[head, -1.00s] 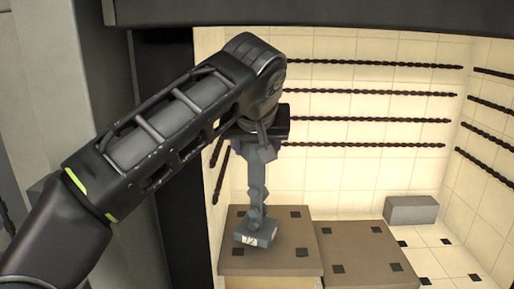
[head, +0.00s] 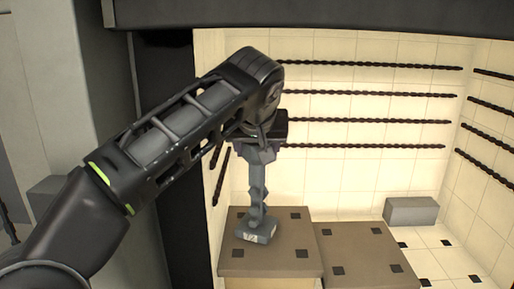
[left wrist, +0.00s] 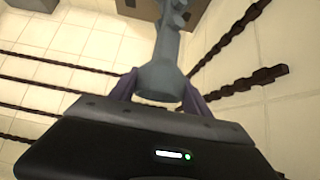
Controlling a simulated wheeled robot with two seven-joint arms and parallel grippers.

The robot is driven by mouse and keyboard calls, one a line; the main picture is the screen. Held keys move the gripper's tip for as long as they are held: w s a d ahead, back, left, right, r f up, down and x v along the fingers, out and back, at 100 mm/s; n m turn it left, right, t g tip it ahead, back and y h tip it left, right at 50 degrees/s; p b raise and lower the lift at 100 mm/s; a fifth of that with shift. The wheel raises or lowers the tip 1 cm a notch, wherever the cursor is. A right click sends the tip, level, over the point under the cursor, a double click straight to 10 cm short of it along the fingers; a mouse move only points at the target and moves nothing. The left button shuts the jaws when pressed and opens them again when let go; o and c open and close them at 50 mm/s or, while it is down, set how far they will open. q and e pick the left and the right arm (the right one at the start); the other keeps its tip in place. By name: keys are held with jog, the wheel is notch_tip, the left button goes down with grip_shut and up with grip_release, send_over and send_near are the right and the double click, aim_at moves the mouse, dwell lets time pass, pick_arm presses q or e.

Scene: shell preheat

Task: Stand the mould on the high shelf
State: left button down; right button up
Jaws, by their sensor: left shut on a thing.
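The mould (head: 257,198) is a blue-grey, stem-like piece with a wider square foot that bears a white label. It hangs nearly upright, foot down, below my left gripper (head: 262,154). In the left wrist view, the gripper's two purple-grey fingers (left wrist: 160,92) are shut on the thick end of the mould (left wrist: 165,55). In the head view the foot overlaps the top of the left brown shelf (head: 232,267), which looks the higher of two. I cannot tell whether the foot touches it. My right gripper is not in view.
A second brown shelf (head: 368,262) with dark square marks stands at the right and looks lower. A grey block (head: 411,211) lies farther back on the tiled floor. Dark twisted bars (head: 370,94) line the tiled walls. A dark beam (head: 320,15) crosses overhead.

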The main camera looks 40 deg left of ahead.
pick_arm(q)
jog(key=shift+f, duration=0.2)
jog(key=shift+c, duration=2.4)
grip_release()
jog(key=shift+r, duration=0.15)
